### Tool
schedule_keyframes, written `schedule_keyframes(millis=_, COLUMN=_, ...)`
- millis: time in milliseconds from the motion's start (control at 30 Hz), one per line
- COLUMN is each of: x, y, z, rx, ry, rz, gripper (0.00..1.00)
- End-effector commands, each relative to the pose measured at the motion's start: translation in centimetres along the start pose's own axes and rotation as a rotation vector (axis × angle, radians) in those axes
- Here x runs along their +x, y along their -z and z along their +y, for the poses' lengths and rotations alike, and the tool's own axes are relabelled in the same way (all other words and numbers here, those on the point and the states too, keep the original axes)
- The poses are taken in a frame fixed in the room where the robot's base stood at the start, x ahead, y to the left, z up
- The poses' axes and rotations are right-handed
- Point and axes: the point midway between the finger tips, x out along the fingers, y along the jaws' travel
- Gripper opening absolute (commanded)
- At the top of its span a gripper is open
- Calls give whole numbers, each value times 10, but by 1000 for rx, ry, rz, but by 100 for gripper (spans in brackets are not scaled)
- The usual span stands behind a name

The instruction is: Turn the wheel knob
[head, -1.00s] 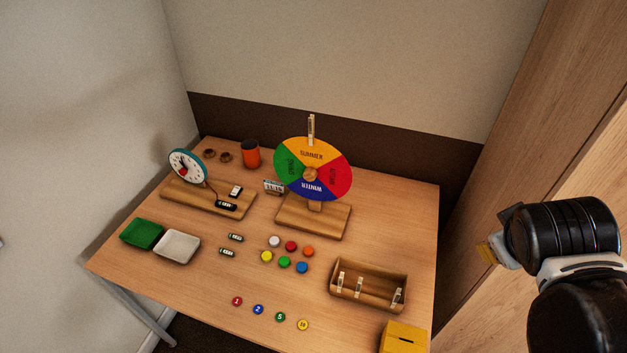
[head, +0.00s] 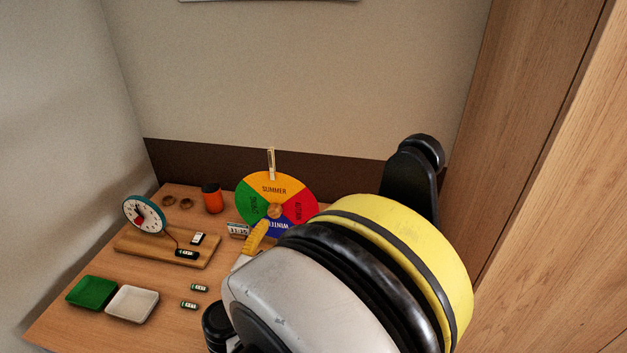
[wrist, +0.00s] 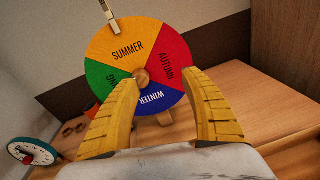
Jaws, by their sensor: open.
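The season wheel (head: 272,188) stands upright at the back of the table, with orange SUMMER at the top, red AUTUMN at the right, blue WINTER at the bottom and green at the left. Its round wooden knob (head: 275,211) is at the centre. My gripper (wrist: 163,95) is open and empty, facing the wheel, with the knob apart from the fingers. In the head view one finger shows just below the knob; my arm hides the wheel's base.
A toy clock (head: 144,215) on a wooden board stands left of the wheel, near an orange cup (head: 212,198). A green tray (head: 92,292) and a white tray (head: 132,303) lie front left. A wooden clip (head: 271,163) sits above the wheel. My arm hides the table's right side.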

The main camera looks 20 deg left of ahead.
Motion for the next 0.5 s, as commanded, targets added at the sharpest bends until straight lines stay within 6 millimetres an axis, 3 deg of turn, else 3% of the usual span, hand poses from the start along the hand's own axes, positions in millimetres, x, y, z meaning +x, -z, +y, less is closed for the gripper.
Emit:
schedule_keyframes(millis=100, x=-19, y=21, z=25, rx=-109, ry=-55, rz=-55, gripper=54)
schedule_keyframes(millis=233, x=-27, y=28, z=36, rx=-163, ry=-76, rz=-87, gripper=54)
schedule_keyframes(millis=367, x=-16, y=28, z=37, rx=-171, ry=-76, rz=-91, gripper=54)
schedule_keyframes(millis=500, x=10, y=27, z=38, rx=-169, ry=-75, rz=-90, gripper=54)
